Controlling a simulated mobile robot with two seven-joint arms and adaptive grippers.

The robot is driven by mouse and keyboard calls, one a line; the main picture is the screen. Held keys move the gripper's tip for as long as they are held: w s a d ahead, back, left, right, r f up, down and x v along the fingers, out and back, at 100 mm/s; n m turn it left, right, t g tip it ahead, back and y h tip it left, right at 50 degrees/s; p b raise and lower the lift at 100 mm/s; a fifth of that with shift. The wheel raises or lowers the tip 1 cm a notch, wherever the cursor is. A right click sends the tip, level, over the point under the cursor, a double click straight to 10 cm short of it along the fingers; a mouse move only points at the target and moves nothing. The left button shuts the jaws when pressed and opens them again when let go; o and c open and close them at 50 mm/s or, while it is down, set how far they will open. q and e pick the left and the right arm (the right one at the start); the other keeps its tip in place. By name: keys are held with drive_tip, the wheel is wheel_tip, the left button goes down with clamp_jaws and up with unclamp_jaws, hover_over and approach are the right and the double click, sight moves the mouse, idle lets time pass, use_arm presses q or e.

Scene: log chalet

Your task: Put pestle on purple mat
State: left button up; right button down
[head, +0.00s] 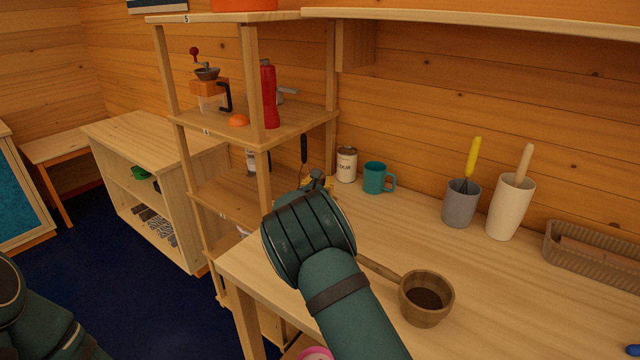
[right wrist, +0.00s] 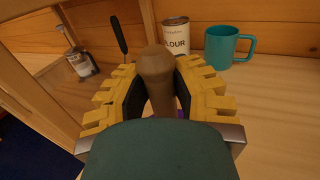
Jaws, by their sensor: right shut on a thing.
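My right gripper (right wrist: 152,88) is shut on the brown wooden pestle (right wrist: 157,72), whose rounded end stands up between the yellow finger pads in the right wrist view. In the head view my right gripper (head: 318,182) is mostly hidden behind my wrist, near the left end of the worktop, and the pestle is hidden there. A small purple patch (right wrist: 180,113) shows below the pestle, between the fingers; it may be part of the purple mat, but I cannot tell. No other part of a purple mat shows. My left arm shows at the lower left, its gripper out of view.
A wooden cup with a handle (head: 427,300) stands on the worktop (head: 500,285), right of my forearm. A flour tin (head: 346,165), teal mug (head: 376,178), grey cup (head: 461,205) and cream cup (head: 508,208) stand along the wall. A shelf post (head: 258,110) rises close by.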

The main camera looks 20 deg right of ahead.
drive_tip(key=shift+f, duration=0.15)
drive_tip(key=c, duration=0.9)
unclamp_jaws()
drive_tip(key=shift+o, duration=0.2)
drive_tip(key=p+v, duration=0.1)
drive_tip(key=v, duration=1.1)
